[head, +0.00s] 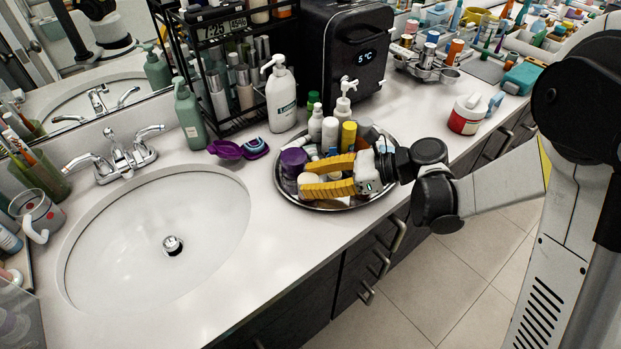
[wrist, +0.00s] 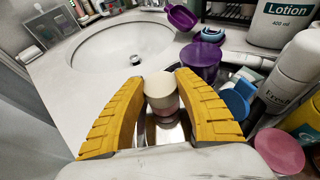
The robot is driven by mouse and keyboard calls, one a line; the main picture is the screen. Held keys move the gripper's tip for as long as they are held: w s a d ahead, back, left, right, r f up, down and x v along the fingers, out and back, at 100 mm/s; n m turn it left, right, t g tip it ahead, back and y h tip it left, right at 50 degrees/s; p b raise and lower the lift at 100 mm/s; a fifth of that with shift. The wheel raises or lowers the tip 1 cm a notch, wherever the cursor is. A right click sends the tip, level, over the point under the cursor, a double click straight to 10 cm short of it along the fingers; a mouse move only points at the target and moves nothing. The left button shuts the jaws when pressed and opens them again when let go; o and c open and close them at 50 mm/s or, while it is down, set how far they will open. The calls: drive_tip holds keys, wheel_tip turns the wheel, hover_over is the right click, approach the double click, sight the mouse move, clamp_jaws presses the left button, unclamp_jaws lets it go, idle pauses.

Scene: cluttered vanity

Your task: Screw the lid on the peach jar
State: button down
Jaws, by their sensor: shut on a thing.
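My gripper (head: 306,178) reaches in from the right, low over the round metal tray. Its two yellow fingers (wrist: 160,82) are closed on the sides of a cream-white lid (wrist: 160,87). In the head view the lid (head: 308,179) shows as a pale round top between the fingers. The peach jar's pinkish body (wrist: 165,110) shows directly below the lid in the wrist view. The lid looks roughly level over the jar. Whether its thread is engaged cannot be told. The fingers hide most of the jar in the head view.
A purple jar (head: 293,161) stands close beside the fingers on the tray (head: 348,201). Several bottles, a blue cap (wrist: 236,103) and a pink round top (wrist: 279,152) crowd the tray. The sink (head: 150,245) lies left. A lotion pump bottle (head: 281,98) stands behind.

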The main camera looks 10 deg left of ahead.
sight(310, 180)
drive_tip(key=m+t, duration=0.2)
drive_tip(key=t, duration=0.1)
drive_tip(key=shift+s, duration=0.3)
drive_tip(key=shift+w+m+t, duration=0.15)
drive_tip(key=shift+m+t, duration=0.35)
drive_tip(key=shift+m, duration=0.1)
drive_tip(key=shift+c, duration=1.7)
unclamp_jaws()
drive_tip(key=shift+r, duration=0.1)
drive_tip(key=shift+r+p, duration=1.7)
drive_tip(key=shift+r, duration=0.5)
